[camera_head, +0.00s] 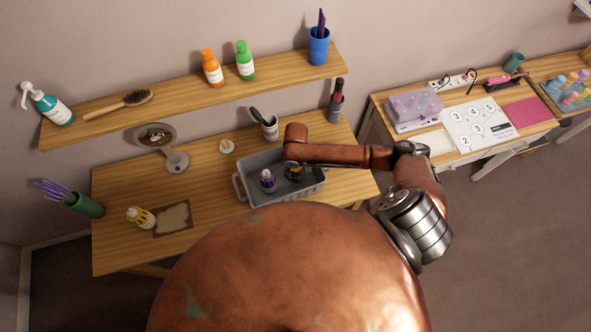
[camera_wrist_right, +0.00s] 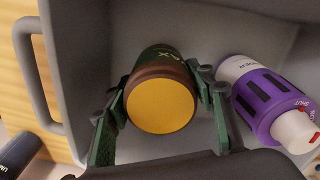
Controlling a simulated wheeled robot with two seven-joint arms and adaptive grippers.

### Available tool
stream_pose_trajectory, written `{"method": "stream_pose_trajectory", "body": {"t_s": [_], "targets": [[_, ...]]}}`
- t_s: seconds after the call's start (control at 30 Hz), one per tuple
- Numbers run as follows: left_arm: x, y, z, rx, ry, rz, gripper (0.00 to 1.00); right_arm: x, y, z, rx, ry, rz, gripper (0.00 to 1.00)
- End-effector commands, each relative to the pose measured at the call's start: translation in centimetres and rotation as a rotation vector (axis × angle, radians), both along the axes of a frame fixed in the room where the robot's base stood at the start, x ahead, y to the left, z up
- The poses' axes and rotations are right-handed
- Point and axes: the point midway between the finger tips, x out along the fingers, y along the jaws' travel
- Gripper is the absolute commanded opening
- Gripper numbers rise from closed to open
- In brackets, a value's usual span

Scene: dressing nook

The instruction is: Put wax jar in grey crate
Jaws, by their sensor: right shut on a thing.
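The wax jar (camera_wrist_right: 160,100) is brown with a yellow-orange lid and a dark green label reading "AX". In the right wrist view it stands between the two fingers of my right gripper (camera_wrist_right: 165,113), which is shut on it. The grey crate (camera_wrist_right: 225,30) surrounds the jar and fingers in that view. In the head view the grey crate (camera_head: 245,187) sits on the wooden table, with my right gripper (camera_head: 294,174) down inside its right half. My forearm hides much of the jar there. I cannot tell whether the jar touches the crate floor. My left gripper is out of view.
A purple and white bottle (camera_wrist_right: 265,98) is in the crate, close beside the right finger. A shelf (camera_head: 180,98) runs above.

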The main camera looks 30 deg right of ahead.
Motion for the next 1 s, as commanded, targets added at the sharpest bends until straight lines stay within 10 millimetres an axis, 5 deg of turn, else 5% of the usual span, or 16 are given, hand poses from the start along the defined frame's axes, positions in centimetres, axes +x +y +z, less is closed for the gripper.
{"method": "stream_pose_trajectory", "body": {"t_s": [0.2, 0.47, 0.5, 0.73, 1.0], "targets": [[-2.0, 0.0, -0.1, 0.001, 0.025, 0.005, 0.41, 0.1, 0.0, -0.9, 0.001, -0.002, 0.000, 0.17], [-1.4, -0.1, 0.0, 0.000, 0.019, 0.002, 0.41, 0.0, 0.0, -1.3, 0.000, -0.001, -0.002, 0.17], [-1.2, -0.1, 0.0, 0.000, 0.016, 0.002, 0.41, 0.0, 0.0, -1.3, 0.000, 0.000, -0.002, 0.52], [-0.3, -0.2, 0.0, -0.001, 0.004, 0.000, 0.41, 0.0, 0.0, -1.3, 0.000, 0.000, -0.001, 0.67], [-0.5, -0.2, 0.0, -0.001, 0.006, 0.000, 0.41, 0.0, 0.0, -1.2, 0.000, -0.001, -0.001, 0.67]]}}
